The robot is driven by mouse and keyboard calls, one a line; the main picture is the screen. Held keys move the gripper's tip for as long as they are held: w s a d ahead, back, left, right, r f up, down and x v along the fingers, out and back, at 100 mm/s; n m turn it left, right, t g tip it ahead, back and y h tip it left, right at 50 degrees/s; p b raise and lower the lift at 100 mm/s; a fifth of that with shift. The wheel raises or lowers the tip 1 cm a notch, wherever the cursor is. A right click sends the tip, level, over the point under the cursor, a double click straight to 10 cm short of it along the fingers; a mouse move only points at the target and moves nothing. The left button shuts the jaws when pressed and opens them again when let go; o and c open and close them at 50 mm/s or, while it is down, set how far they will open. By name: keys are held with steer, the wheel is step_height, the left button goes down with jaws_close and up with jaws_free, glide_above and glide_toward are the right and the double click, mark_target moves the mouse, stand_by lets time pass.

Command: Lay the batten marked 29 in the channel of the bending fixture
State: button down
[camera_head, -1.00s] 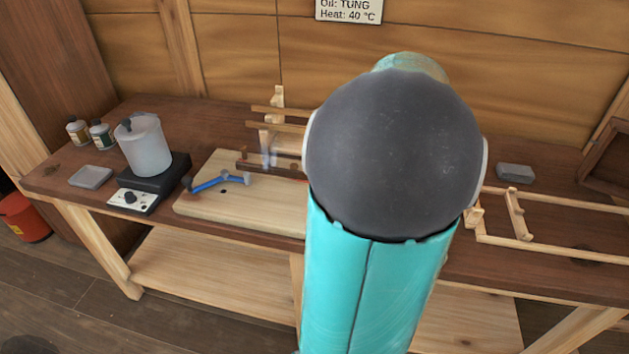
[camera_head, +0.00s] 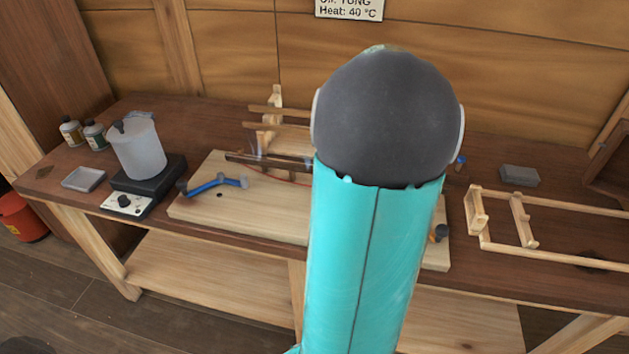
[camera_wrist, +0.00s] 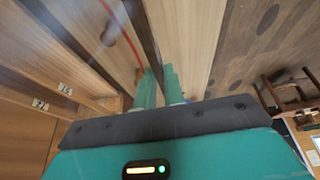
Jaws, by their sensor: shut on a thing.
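My gripper (camera_wrist: 160,88) is shut on a dark batten (camera_wrist: 143,28) in the wrist view. The batten runs away from the fingers above a pale board with a red curved line; its mark is not readable. In the head view my arm hides the gripper, and one end of the dark batten (camera_head: 262,161) sticks out to the left over the board. The bending fixture (camera_head: 195,207) is this pale board, with a blue lever clamp (camera_head: 215,183) at its left and a dark knob (camera_head: 440,231) at its right. The channel is mostly hidden; I cannot tell whether the batten touches it.
A rack with pale battens (camera_head: 268,125) stands behind the fixture; number tags (camera_wrist: 65,88) show in the wrist view. At left are a steaming pot (camera_head: 137,150) on a hotplate (camera_head: 150,182), a grey tray (camera_head: 84,179) and bottles (camera_head: 94,134). A wooden frame (camera_head: 520,220) and grey block (camera_head: 520,175) lie right.

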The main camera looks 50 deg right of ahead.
steer(key=w+f, duration=0.2)
steer(key=w+d+f, duration=0.1)
steer(key=w+f, duration=0.3)
steer(key=shift+w+d+f, duration=0.2)
steer(key=shift+w+d, duration=0.2)
steer(key=shift+w+f, duration=0.15)
steer(key=shift+f, duration=0.15)
steer(key=shift+w+d+f, duration=0.1)
steer(key=shift+w+f, duration=0.05)
steer(key=shift+f, duration=1.45)
steer(key=shift+f, duration=0.15)
steer(key=c, duration=1.5)
jaws_free()
steer(key=v, duration=1.2)
